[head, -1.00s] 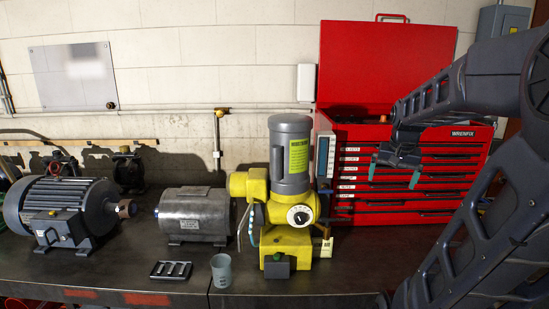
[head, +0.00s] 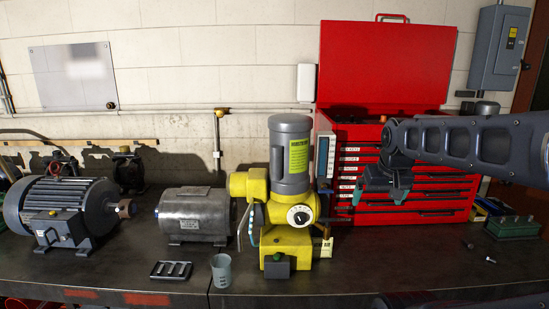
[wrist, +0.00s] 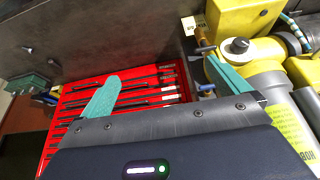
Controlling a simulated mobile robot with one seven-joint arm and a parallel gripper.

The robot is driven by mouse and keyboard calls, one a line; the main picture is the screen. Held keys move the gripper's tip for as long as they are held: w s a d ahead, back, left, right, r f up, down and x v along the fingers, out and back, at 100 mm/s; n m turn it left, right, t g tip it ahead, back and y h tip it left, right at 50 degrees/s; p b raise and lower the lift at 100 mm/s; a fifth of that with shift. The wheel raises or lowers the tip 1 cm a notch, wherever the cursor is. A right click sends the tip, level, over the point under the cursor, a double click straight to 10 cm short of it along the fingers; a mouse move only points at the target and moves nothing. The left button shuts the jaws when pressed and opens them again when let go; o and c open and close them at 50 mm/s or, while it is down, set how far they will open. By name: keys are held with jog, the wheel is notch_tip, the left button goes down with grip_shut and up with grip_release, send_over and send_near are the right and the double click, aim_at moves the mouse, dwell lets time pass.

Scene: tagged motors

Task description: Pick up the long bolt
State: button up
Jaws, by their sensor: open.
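Two small metal pieces that look like bolts lie on the dark bench at the right in the head view. One piece (head: 491,260) lies nearer the front edge, and the other piece (head: 468,244) lies a little behind it. They are too small for me to tell which is the long bolt. My gripper (head: 378,200) is open and empty, in front of the red tool chest, to the left of both pieces. In the wrist view its two teal fingers (wrist: 162,72) are spread wide with nothing between them.
The red tool chest (head: 430,213) stands behind my gripper. A yellow machine (head: 285,245) stands to its left, with a grey beaker (head: 221,270) in front. A green block (head: 512,228) sits at the far right. Bench around the bolts is mostly clear.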

jog(key=shift+c, duration=0.7)
jog(key=shift+s+r, duration=0.3)
jog(key=shift+s, duration=0.4)
jog(key=c, duration=0.4)
jog(key=shift+o, duration=0.2)
jog(key=w+d+f+n+g+h, duration=0.15)
jog(key=w+d+n, duration=0.25)
jog(key=w+d, duration=0.6)
jog(key=n+g+h, duration=0.3)
jog(key=n+g, duration=0.1)
jog(key=n, duration=0.9)
send_over(466, 242)
jog(key=a, duration=0.3)
jog(key=shift+t, duration=0.25)
jog(key=f, duration=2.3)
jog(key=shift+w+d, duration=0.15)
jog(key=shift+w, duration=0.05)
jog(key=shift+d+x, duration=0.2)
jog(key=shift+x, duration=2.65)
